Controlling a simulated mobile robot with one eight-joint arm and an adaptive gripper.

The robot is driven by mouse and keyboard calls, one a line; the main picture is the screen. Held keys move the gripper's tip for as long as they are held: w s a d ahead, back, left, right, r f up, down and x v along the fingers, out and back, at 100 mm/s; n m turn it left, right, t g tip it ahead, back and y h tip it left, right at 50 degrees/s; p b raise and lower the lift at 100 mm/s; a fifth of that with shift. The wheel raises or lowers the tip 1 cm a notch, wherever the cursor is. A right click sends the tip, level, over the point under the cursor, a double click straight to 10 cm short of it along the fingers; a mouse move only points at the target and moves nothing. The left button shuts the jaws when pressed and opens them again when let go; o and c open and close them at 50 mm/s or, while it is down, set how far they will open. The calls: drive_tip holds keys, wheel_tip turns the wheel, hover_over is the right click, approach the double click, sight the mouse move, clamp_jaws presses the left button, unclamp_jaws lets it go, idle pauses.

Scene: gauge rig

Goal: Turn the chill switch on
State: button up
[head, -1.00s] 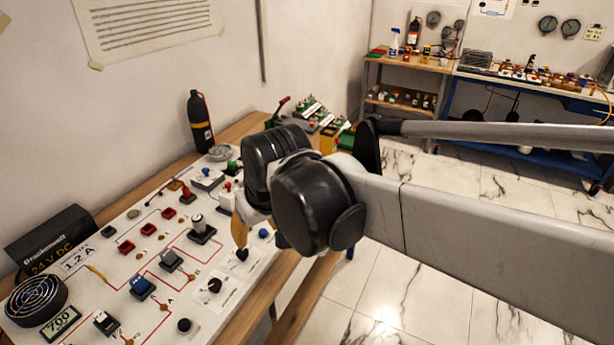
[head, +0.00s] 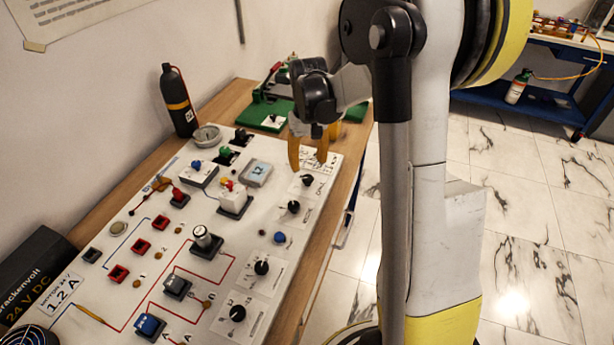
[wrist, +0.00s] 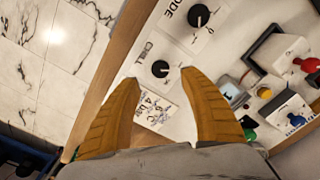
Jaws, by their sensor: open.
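The chill switch is a small black rotary knob with a white pointer mark on a white label plate. In the wrist view the knob (wrist: 160,69) shows just beyond and between my fingertips, beside its "CHILL" lettering. In the head view the knob (head: 307,181) is near the far right corner of the white panel (head: 262,205). My gripper (head: 308,166) is open and empty, its two orange fingers pointing down by the knob. In the wrist view my gripper (wrist: 160,77) shows its fingers spread on either side of the knob. I cannot tell whether they touch it.
The mode knob (wrist: 199,15) sits close to the chill knob. A white block with a red knob (head: 234,198), a blue button (head: 280,238) and more knobs crowd the panel. A green-based device (head: 268,112) stands behind. Open marble floor lies to the right.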

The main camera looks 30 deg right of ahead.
sight(308, 178)
wheel_tip(308, 178, down, 7)
drive_tip(key=shift+w+r+b, duration=0.1)
drive_tip(key=shift+r+b, duration=0.1)
drive_tip(key=shift+b, duration=0.7)
clamp_jaws()
